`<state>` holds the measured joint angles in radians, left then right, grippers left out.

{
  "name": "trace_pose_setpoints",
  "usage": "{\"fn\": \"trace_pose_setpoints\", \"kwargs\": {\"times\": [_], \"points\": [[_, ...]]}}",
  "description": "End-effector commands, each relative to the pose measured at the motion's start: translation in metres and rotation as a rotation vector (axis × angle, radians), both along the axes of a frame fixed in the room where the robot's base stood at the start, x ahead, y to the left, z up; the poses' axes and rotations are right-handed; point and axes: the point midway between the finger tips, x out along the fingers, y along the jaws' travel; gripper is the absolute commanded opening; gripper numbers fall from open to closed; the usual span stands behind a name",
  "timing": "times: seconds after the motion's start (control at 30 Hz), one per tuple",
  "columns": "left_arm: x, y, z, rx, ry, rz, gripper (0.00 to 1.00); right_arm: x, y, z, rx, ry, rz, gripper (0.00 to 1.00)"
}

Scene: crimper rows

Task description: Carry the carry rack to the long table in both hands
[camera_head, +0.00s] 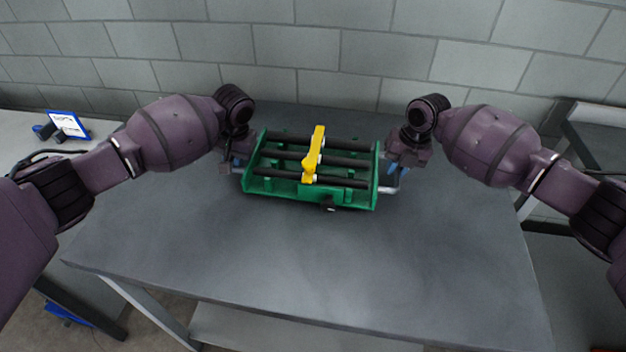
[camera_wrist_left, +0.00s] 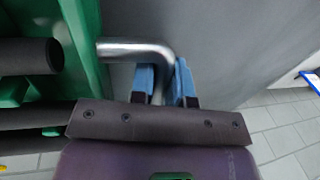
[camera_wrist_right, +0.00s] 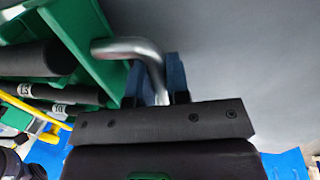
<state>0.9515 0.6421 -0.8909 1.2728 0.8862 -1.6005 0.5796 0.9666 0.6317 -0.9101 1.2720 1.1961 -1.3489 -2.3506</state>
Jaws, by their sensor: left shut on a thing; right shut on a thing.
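The carry rack (camera_head: 282,188) is a green frame with black rollers and a yellow tool (camera_head: 314,155) lying across them. It sits on or just above the grey table top, in the middle of the head view; I cannot tell if it touches. My left gripper (camera_head: 238,166) is at its left end, with blue fingers shut on a bent metal handle (camera_wrist_left: 135,48) in the left wrist view. My right gripper (camera_head: 395,167) is at its right end, shut on the other metal handle (camera_wrist_right: 128,46) in the right wrist view. The rack looks about level.
The grey table (camera_head: 280,262) has clear room in front of the rack. A block wall (camera_head: 300,45) stands behind it. A blue-framed sign (camera_head: 68,126) and a dark item stand on a lighter surface at the left. Another dark-framed bench (camera_head: 600,135) is at the right.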

Motion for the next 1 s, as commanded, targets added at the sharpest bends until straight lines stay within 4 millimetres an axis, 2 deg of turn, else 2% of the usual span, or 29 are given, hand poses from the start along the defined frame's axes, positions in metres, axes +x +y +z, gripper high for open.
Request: {"fn": "trace_pose_setpoints", "kwargs": {"times": [0.33, 0.37, 0.5, 1.0], "points": [[0.001, 0.001, -0.01, 0.001, -0.003, 0.003, 0.0, 0.001, -0.001, -0.01, 0.0, -0.004, -0.001, 0.0], [0.0, 0.002, -0.011, 0.002, 0.0, 0.002, 0.21, 0.0, -0.001, -0.011, -0.002, -0.001, -0.001, 0.21], [0.0, 0.001, -0.011, 0.001, 0.0, 0.002, 0.42, 0.0, -0.001, -0.011, -0.002, -0.001, -0.001, 0.42], [0.0, 0.0, -0.01, -0.001, -0.001, 0.0, 0.42, 0.0, 0.0, -0.012, 0.0, 0.0, 0.0, 0.42]]}}
